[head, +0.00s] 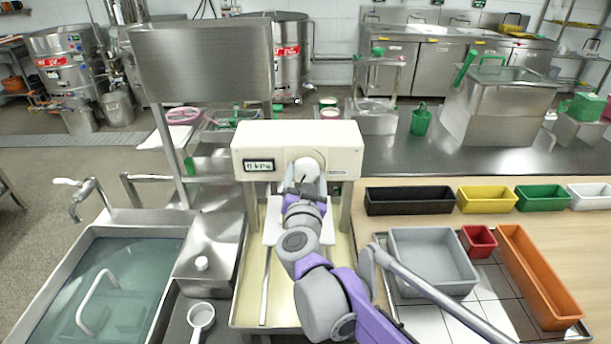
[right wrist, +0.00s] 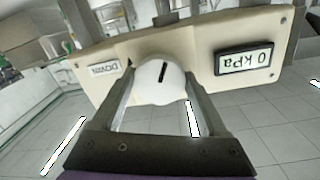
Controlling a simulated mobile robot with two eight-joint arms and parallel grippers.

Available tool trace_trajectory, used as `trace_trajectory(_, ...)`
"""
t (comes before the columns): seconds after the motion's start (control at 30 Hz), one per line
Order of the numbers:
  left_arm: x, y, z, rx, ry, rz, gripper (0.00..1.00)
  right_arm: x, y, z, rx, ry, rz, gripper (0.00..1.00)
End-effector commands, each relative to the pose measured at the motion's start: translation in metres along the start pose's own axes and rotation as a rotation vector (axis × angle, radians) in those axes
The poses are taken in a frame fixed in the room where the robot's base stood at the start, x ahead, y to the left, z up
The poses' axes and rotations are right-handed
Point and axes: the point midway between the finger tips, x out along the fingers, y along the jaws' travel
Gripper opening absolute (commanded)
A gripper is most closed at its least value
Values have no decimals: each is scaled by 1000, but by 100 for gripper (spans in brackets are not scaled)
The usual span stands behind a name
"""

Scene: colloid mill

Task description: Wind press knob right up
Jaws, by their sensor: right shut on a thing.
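The press knob (head: 307,168) is a round white dial on the front of the cream press head (head: 325,136). In the right wrist view the knob (right wrist: 159,88) shows a short dark pointer mark, nearly upright in that picture. My right gripper (head: 305,182) is at the front of the knob. Its two fingers (right wrist: 158,98) stand one on each side of the knob, shut on it. The display (right wrist: 245,59) reads 0 kPa, upside down in this view. A label reading DOWN (right wrist: 103,69) is beside the knob. My left gripper is not in view.
Below the press head are a white plate (head: 325,232) and a cream tray (head: 247,300). A water-filled sink (head: 140,262) is at left. Grey (head: 432,240), red (head: 479,240) and orange (head: 535,275) bins stand at right, with small coloured trays behind.

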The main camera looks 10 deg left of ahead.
Motion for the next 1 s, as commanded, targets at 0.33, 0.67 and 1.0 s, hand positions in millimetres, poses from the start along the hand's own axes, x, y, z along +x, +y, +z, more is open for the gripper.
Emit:
trace_trajectory(0.33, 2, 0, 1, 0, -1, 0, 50, 0, 1, 1, -288, 12, 2, 21)
trace_trajectory(0.67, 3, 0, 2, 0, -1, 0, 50, 0, 1, 1, -449, 19, 3, 21)
trace_trajectory(1.0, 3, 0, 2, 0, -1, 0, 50, 0, 1, 1, -493, 22, 4, 21)
